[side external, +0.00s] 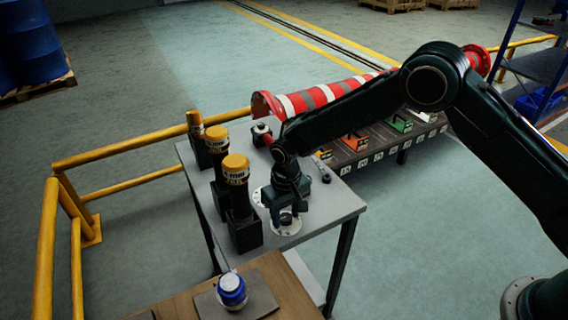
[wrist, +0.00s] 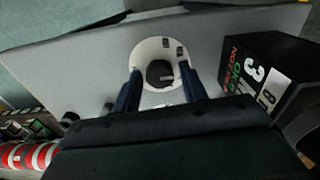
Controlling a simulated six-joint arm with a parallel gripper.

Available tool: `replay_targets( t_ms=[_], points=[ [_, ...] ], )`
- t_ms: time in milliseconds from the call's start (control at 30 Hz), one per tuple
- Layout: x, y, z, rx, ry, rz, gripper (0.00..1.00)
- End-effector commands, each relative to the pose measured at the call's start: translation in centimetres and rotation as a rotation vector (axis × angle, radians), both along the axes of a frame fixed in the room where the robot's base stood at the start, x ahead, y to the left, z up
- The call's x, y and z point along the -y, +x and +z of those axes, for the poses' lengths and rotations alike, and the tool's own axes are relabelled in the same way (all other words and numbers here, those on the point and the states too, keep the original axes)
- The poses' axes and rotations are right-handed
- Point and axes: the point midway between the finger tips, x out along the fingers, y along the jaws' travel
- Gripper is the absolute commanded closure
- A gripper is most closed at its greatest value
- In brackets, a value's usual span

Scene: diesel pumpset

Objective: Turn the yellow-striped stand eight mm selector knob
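A dark selector knob (wrist: 160,72) sits in a round white dial plate (wrist: 150,50) on the grey table. In the side view the white plate (side external: 287,228) lies below my gripper. My gripper (wrist: 162,82) points down at the dial, its two dark fingers apart on either side of the knob, with gaps showing. It also shows in the side view (side external: 287,207), where its fingertips are hard to make out. Dark posts with yellow bands, one in front (side external: 238,190), stand in black bases left of the dial. I cannot read an eight mm mark.
A labelled black box (wrist: 262,80) stands close right of the dial in the wrist view. A red-and-white striped pipe (side external: 310,101) lies behind my arm. A blue-and-white pot (side external: 232,291) sits on the wooden bench in front. The grey table (side external: 325,218) is clear at its right front.

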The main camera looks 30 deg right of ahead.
Motion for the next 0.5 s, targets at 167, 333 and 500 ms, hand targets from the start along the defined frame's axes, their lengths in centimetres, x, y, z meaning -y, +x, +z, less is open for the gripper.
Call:
replay_targets(
  t_ms=[167, 333, 500],
  points=[
    [-0.01, 0.00, 0.02, 0.000, 0.000, 0.000, 0.93],
    [-0.02, 0.00, 0.03, 0.000, 0.000, 0.004, 0.93],
    [-0.02, 0.01, 0.03, 0.000, 0.000, 0.033, 0.93]
  ],
)
